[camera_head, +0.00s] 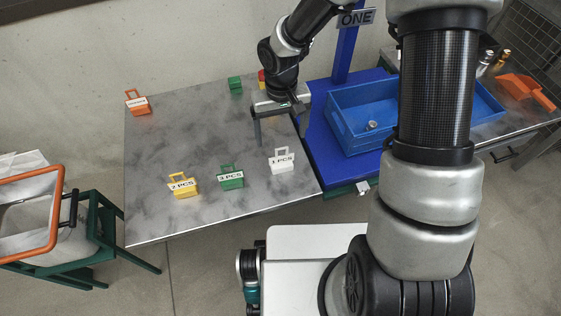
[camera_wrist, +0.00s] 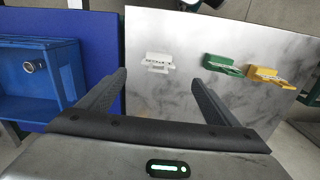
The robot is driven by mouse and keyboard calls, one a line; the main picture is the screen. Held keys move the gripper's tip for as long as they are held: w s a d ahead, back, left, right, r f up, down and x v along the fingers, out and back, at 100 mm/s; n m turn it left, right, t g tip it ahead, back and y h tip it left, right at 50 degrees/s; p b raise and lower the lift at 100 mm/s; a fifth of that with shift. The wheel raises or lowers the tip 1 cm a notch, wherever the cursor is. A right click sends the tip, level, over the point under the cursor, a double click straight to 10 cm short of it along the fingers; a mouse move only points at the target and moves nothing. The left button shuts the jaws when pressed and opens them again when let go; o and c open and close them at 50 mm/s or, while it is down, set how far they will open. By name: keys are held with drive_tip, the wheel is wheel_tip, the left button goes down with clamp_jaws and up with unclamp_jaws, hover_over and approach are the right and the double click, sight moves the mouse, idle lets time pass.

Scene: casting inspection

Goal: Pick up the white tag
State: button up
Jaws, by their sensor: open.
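The white tag (camera_head: 282,161) stands on the marbled table near its front right edge, with a loop handle on top and a label reading "1 PCS". It also shows in the wrist view (camera_wrist: 158,62), beyond and between my fingers. My gripper (camera_head: 279,126) is open and empty above the table, behind the tag in the head view. In the wrist view my gripper's two fingers (camera_wrist: 158,85) are spread wide, and nothing is between them.
A green tag (camera_head: 231,178) and a yellow tag (camera_head: 184,186) stand left of the white one. An orange tag (camera_head: 138,103) is at the far left. A blue bin (camera_head: 352,141) holding a metal part is to the right. The middle of the table (camera_head: 190,140) is clear.

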sight(282, 156)
drive_tip(key=f+b, duration=0.1)
drive_tip(key=f, duration=0.5)
drive_tip(key=f+b, duration=0.2)
drive_tip(key=f, duration=0.4)
drive_tip(key=shift+w+d, duration=0.1)
drive_tip(key=shift+w, duration=0.1)
drive_tip(key=c, duration=1.2)
wheel_tip(282, 156, up, 10)
drive_tip(key=p, duration=0.2)
drive_tip(key=shift+p, duration=0.35)
drive_tip(key=shift+c, duration=0.2)
